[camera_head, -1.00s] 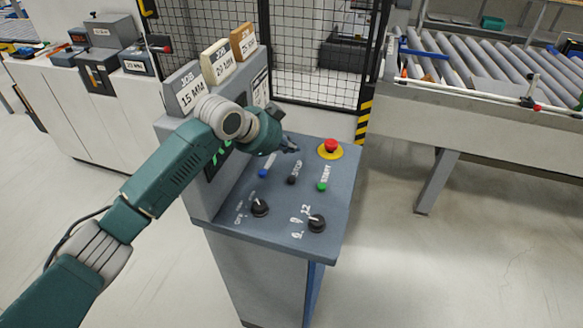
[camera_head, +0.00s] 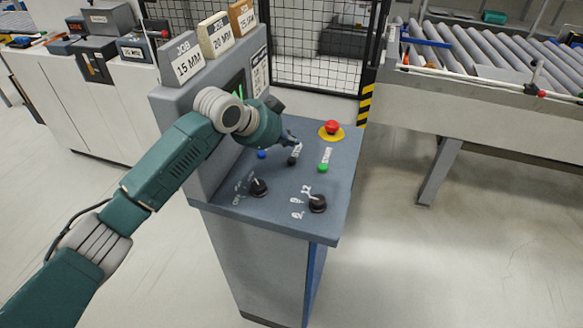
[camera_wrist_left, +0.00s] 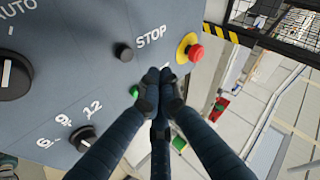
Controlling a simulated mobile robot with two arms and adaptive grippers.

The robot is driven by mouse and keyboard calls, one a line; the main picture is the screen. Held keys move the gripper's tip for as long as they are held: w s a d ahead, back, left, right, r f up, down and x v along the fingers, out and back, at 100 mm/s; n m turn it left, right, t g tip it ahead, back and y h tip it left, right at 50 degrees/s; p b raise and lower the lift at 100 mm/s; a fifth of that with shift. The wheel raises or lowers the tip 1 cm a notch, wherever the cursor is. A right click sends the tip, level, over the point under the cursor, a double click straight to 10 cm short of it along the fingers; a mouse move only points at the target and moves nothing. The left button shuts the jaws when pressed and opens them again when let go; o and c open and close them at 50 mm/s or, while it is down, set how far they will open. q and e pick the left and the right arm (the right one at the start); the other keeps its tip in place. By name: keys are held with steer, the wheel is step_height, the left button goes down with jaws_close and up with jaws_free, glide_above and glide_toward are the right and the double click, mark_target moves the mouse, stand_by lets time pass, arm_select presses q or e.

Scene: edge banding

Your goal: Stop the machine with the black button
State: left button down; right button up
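The black button (camera_head: 292,161) marked STOP sits on the sloped grey-blue control panel (camera_head: 232,213), between a blue button (camera_head: 262,155) and a green START button (camera_head: 323,167). In the left wrist view the black button (camera_wrist_left: 124,52) is in clear sight beside the word STOP. My left gripper (camera_head: 291,141) hovers over the panel near the black button. In the left wrist view its dark fingers (camera_wrist_left: 160,84) are closed together with nothing between them. The fingertips show to the right of and below the black button, apart from it. My right gripper is not in view.
A red emergency knob (camera_head: 332,127) on a yellow ring is near the panel's back right. Two black rotary knobs (camera_head: 258,187) (camera_head: 317,203) are at its front. Job blocks (camera_head: 216,36) top the console at the left. A mesh fence (camera_head: 310,50) stands behind.

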mark_target(290, 161)
arm_select(q)
step_height(290, 161, down, 3)
steer(key=shift+w+f+b, duration=0.1)
steer(key=shift+f+b, duration=0.1)
steer(key=shift+b, duration=0.15)
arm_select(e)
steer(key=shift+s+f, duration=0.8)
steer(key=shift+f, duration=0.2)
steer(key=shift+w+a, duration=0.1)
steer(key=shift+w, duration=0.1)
arm_select(q)
steer(key=shift+f, duration=1.05)
stand_by(0.4)
steer(key=shift+r, duration=0.15)
steer(key=shift+r+p, duration=0.8)
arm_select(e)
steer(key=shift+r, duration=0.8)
